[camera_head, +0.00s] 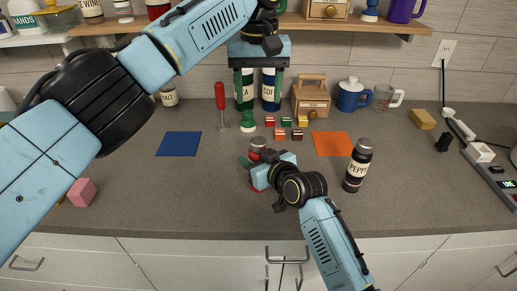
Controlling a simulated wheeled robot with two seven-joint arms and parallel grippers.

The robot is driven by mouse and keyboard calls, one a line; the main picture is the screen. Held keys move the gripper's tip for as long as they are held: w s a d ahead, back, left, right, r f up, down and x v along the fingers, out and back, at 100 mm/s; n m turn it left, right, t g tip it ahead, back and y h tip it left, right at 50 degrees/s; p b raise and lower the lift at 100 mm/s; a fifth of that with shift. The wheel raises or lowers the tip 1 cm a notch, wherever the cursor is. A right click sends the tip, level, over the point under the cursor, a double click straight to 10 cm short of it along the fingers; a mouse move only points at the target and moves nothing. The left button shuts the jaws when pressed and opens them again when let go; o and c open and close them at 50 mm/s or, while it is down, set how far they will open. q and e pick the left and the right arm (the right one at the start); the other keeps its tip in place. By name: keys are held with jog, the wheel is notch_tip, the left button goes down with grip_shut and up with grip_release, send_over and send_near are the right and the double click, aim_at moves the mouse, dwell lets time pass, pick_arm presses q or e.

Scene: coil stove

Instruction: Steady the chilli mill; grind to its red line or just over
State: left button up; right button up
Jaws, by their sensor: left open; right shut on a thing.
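A mill with a red and silver top (257,146), which I take for the chilli mill, stands mid-counter. My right gripper (259,172) is shut on it from the front right and hides most of its body and any label. A bit of red shows low beside the gripper. I cannot see a red line or level on the mill. My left gripper (259,92) is open and empty, pointing down above and behind the mill, in front of the canisters at the back. It is clear of the mill.
A dark pepper mill (356,172) stands right of the gripper. A blue mat (180,144) and an orange mat (333,144) flank the middle. A red-handled tool (220,98), a green piece (248,122), small blocks and a wooden box (311,102) stand behind. A pink block (82,192) lies left.

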dwell(0.3)
jog(key=o, duration=1.1)
